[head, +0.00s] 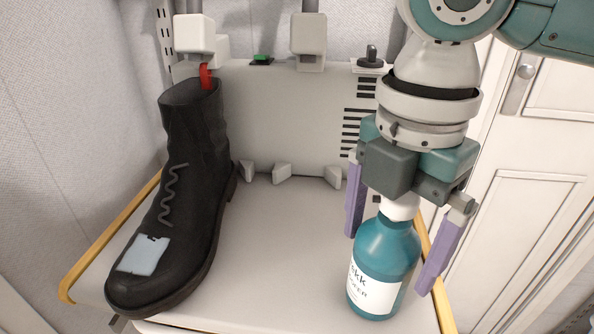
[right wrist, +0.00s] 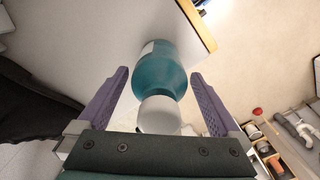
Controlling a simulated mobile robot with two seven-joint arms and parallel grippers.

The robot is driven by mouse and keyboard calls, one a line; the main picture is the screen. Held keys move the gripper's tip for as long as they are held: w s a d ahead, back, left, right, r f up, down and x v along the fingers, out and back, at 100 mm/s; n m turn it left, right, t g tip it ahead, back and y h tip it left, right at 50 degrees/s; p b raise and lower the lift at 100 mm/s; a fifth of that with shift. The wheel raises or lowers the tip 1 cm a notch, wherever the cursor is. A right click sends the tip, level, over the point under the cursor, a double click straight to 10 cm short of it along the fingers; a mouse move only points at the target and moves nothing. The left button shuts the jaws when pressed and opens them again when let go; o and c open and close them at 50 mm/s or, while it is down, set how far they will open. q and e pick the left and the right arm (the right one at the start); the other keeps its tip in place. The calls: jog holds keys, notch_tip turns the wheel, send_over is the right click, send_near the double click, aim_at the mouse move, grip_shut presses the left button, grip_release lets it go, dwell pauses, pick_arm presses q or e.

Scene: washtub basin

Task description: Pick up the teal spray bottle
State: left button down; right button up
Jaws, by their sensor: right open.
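The teal spray bottle (head: 382,262) stands upright at the right of the white shelf surface in the head view. It has a white label and a white top. My right gripper (head: 402,232) is above it, pointing down and open, with one purple finger on each side of the bottle's upper part. In the right wrist view the bottle (right wrist: 158,72) and its white cap lie between the open fingers (right wrist: 155,98), with gaps on both sides. The bottle's very top is hidden behind the gripper body in the head view. My left gripper is not seen.
A tall black boot (head: 190,190) with a pale patch stands on the left of the white surface (head: 285,240). A yellow rail (head: 105,232) runs along the edge. A white panel rises behind. The middle of the surface is clear. A white door (head: 540,170) is at right.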

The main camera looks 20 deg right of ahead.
jog(key=shift+f, duration=0.2)
grip_shut()
dwell(0.7)
